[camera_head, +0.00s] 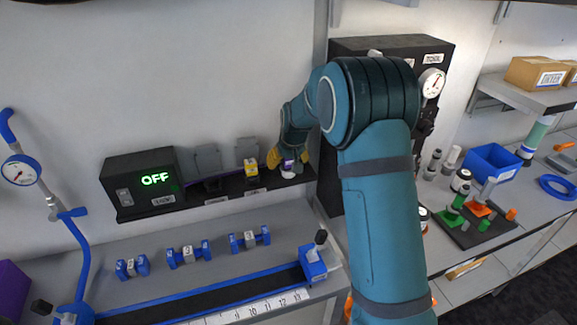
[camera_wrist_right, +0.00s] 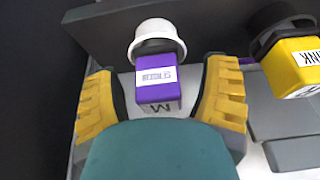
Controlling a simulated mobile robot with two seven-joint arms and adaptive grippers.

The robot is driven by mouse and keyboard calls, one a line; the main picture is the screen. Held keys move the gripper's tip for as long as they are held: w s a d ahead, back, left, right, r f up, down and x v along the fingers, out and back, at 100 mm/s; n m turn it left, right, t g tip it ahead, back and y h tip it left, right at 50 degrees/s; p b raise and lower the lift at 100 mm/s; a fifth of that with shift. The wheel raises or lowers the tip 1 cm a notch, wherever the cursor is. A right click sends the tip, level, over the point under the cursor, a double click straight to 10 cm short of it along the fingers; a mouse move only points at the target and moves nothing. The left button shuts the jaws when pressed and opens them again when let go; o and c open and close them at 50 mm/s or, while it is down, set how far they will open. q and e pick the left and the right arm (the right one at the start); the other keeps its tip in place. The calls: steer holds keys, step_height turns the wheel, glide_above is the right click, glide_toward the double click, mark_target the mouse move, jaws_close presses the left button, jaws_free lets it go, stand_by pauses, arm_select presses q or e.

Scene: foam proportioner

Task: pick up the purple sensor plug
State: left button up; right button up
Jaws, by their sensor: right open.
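The purple sensor plug (camera_wrist_right: 157,80) has a white label and a white round collar at its far end. In the right wrist view it sits between the two yellow-padded fingers of my right gripper (camera_wrist_right: 160,100), with a gap on each side. In the head view the purple plug (camera_head: 288,164) is small and partly hidden, at the right end of the dark wall shelf. My right gripper (camera_head: 287,157) is open around it there. My left gripper is not in view.
A yellow plug (camera_wrist_right: 296,62) stands close to the right finger; it also shows on the shelf (camera_head: 251,170). A black box reading OFF (camera_head: 143,180) is at the shelf's left end. A black gauge cabinet (camera_head: 380,46) stands close behind my right arm.

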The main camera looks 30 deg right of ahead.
jaws_close()
stand_by(0.3)
